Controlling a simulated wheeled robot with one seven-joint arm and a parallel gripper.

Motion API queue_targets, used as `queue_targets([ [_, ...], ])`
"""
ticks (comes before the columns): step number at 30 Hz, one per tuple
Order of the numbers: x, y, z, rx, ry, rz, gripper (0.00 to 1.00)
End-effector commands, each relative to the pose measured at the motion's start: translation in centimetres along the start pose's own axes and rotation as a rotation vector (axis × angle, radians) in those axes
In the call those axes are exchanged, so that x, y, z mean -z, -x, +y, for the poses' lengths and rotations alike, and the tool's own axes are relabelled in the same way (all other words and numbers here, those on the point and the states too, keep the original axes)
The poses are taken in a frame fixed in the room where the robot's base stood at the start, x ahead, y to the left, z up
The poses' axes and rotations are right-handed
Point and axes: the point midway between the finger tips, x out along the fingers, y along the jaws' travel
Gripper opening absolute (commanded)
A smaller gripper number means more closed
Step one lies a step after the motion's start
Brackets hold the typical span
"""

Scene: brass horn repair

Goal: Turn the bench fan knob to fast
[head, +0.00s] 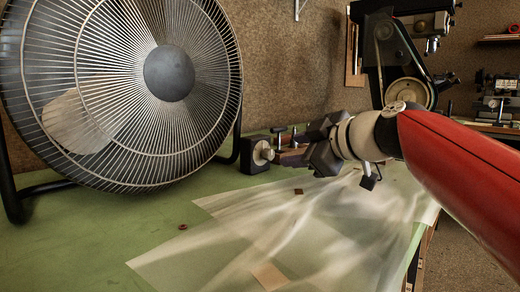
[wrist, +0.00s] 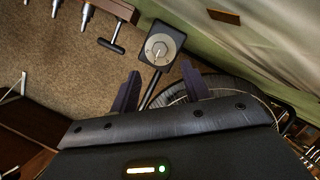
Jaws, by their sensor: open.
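The bench fan (head: 168,75) stands at the left of the bench in the head view, a large round wire cage on a black tube stand. A small dark box with a pale round knob (head: 262,153) sits at the right of the fan's foot. The wrist view shows the knob (wrist: 158,48) with a light hexagonal middle, on the square dark box face. My gripper (head: 306,152) is close to the right of the box. In the wrist view, my gripper (wrist: 160,86) has its two dark fingers apart with nothing between them. The knob is beyond the fingertips, apart from them. Its setting marks are too small to read.
A wooden rack with metal pegs (wrist: 105,12) stands close beside the knob box. A translucent sheet (head: 240,245) covers much of the green bench (head: 100,230), with small brown pieces on it. A belt machine (head: 395,55) is at the back right.

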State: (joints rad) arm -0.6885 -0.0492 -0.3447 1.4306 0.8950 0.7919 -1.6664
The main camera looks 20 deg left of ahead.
Motion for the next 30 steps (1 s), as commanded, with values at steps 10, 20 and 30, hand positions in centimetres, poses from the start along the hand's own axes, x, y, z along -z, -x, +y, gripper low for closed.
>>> queue_targets([
  [10,0.0,-5.0,0.0,0.004,0.0,-0.002,0.47],
  [20,0.0,-7.7,0.0,0.001,0.0,0.0,0.47],
  [30,0.0,-7.7,0.0,0.0,0.0,0.0,0.31],
])
